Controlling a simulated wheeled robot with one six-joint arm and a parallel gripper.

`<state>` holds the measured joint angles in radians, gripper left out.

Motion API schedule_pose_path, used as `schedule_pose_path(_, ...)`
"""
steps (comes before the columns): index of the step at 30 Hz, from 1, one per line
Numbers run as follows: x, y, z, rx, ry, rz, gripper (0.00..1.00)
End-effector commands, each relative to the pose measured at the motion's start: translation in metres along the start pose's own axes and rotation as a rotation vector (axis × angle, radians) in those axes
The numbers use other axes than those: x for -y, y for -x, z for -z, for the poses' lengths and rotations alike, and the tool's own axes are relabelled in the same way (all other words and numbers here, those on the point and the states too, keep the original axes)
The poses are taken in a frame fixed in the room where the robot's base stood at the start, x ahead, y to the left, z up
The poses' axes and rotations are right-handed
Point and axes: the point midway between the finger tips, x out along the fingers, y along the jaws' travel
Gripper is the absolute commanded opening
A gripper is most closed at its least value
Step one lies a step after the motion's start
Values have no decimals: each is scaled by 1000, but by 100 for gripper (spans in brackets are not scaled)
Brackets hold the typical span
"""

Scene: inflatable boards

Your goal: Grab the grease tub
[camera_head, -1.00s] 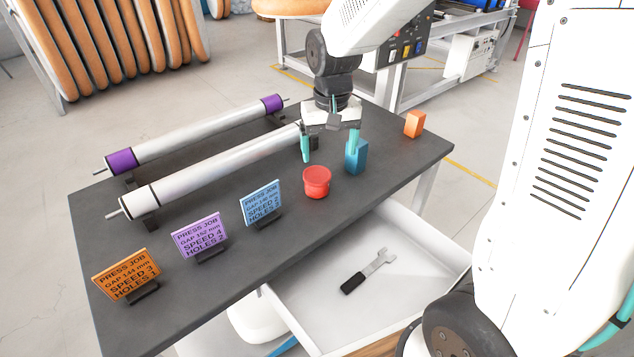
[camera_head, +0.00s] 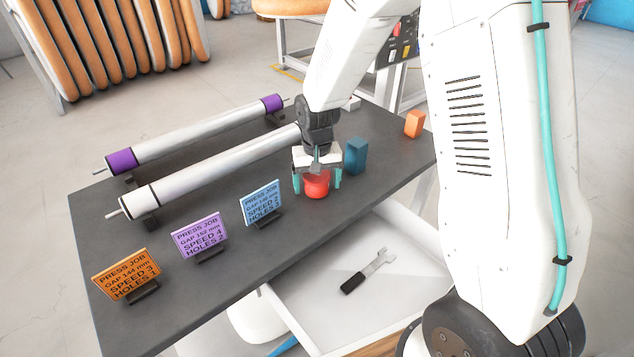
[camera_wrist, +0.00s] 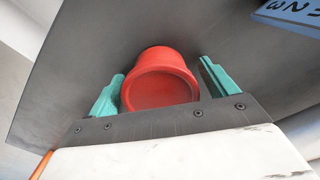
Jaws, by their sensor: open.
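The grease tub, a small round red tub (camera_head: 317,187), stands upright on the dark table near its front edge. My gripper (camera_head: 317,184) is directly above it, pointing down, with one teal finger on each side of the tub. In the wrist view the red tub (camera_wrist: 161,80) lies between the two teal fingers of my gripper (camera_wrist: 160,88). The fingers are spread, with a gap at the right finger; the left finger is close to the tub, and I cannot tell whether it touches. The gripper hides the tub's top in the head view.
A blue block (camera_head: 356,156) stands close right of my gripper, an orange block (camera_head: 414,124) farther right. Two rollers (camera_head: 215,163) lie behind. Three job signs (camera_head: 199,236) stand to the left. A white drawer (camera_head: 318,318) with a wrench (camera_head: 368,271) is open below the table's front.

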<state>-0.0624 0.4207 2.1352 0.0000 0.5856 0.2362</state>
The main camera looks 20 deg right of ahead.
Motion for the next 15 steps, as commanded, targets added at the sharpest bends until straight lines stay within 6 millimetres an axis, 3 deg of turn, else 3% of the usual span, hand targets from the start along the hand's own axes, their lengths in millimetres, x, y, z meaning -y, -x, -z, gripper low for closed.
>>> schedule_pose_path(7,0,-2,0,0,0,0,85)
schedule_pose_path(12,0,-1,0,0,0,0,38)
schedule_pose_path(15,0,-1,0,-1,0,0,38)
